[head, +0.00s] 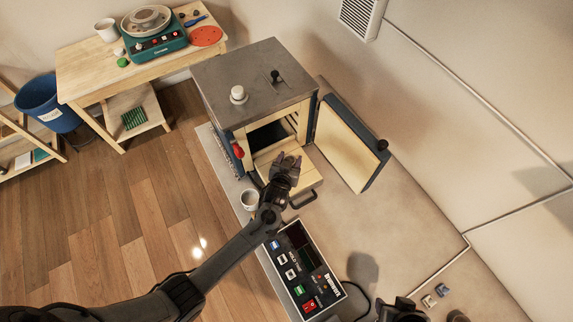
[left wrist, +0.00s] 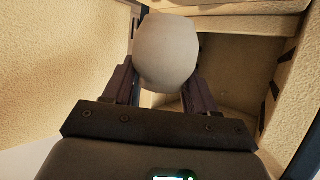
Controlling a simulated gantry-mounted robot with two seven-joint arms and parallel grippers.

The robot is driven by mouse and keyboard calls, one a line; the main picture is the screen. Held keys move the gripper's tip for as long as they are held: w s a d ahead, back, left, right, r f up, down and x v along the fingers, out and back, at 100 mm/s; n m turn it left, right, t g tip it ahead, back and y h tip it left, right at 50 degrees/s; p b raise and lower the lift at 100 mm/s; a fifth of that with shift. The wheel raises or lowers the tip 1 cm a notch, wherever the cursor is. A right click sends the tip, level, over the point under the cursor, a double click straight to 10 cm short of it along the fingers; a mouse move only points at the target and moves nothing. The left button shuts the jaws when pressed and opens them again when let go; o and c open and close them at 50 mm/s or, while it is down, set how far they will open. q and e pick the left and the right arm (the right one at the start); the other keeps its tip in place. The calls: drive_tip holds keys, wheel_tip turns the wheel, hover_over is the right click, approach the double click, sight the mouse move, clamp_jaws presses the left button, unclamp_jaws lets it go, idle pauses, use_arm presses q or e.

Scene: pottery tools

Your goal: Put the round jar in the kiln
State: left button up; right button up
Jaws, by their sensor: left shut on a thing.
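The round jar (left wrist: 167,52) is pale and smooth, and in the left wrist view it sits between the two fingers of my left gripper (left wrist: 160,88). In the head view my left gripper (head: 288,163) is at the front opening of the kiln (head: 255,78), over its pale front ledge; the jar cannot be made out there. The kiln's dark cavity (head: 268,136) is open, and its door (head: 346,147) is swung wide to the right. Dark parts, apparently my right gripper (head: 402,311), show at the bottom edge, with the jaws unclear.
A light cup (head: 249,199) stands just left of my left wrist. A control box (head: 302,270) lies in front of the kiln. A small white piece (head: 238,94) sits on the kiln top. A wooden table (head: 85,80) with a pottery wheel (head: 150,30) is at the back left.

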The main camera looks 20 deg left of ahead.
use_arm(q)
drive_tip(key=shift+d+f+b, duration=0.15)
drive_tip(key=shift+f+b, duration=1.55)
drive_tip(key=shift+f, duration=0.2)
drive_tip(key=shift+f, duration=0.2)
drive_tip(key=o, duration=1.2)
drive_tip(key=shift+s+r, duration=0.15)
drive_tip(key=shift+r, duration=0.1)
drive_tip(key=shift+s+r, duration=0.1)
drive_tip(key=shift+s, duration=0.2)
drive_tip(key=v, duration=1.1)
drive_tip(key=shift+s, duration=0.1)
